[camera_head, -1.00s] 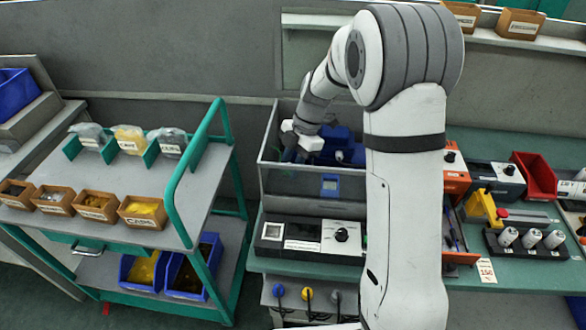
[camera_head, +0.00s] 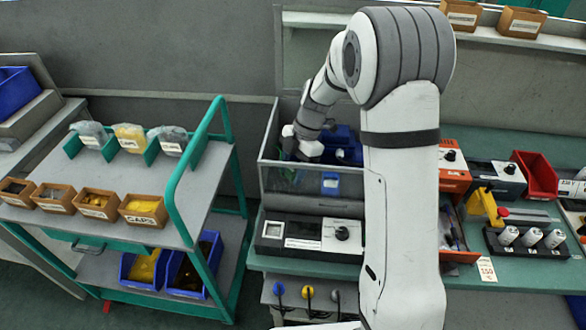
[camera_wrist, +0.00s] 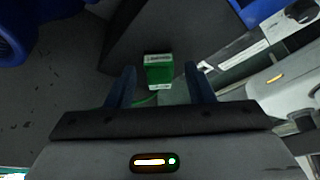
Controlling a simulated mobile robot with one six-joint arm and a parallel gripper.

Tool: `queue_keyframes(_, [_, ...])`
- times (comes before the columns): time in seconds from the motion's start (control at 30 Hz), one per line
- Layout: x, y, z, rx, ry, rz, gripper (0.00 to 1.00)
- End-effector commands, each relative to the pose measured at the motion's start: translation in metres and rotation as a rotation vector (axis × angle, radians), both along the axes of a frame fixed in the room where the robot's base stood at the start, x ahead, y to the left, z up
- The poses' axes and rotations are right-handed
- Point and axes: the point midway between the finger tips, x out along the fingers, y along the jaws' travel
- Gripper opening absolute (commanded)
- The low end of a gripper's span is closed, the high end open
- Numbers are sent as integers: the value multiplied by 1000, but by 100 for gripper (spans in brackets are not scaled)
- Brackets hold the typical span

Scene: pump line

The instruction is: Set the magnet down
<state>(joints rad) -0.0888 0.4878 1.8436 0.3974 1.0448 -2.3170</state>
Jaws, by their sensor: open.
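In the wrist view, a small green block with a pale label (camera_wrist: 159,71) lies just beyond and between my fingertips; I take it for the magnet, but the label is too small to read. My gripper (camera_wrist: 162,88) is open, its two dark blue fingers apart, with a gap to the block on each side. A thin green strand shows below the block. In the head view my gripper (camera_head: 292,153) is down inside the grey-walled bin, and its fingers are largely hidden there. The block cannot be made out in that view.
The grey bin (camera_head: 300,180) stands at the bench's left end, with a blue pump-like part (camera_head: 342,140) inside, right of my gripper. A meter box (camera_head: 308,235) stands in front. A green-framed cart (camera_head: 190,190) is to the left.

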Motion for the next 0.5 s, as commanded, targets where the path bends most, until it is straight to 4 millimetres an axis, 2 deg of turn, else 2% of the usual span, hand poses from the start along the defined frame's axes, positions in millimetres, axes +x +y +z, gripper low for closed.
queue_keyframes(0.17, [1,-1,5,0,-2,-1,48])
queue_keyframes(0.23, [4,-4,13,1,-5,-1,48])
queue_keyframes(0.5, [17,-23,67,1,-6,-2,48])
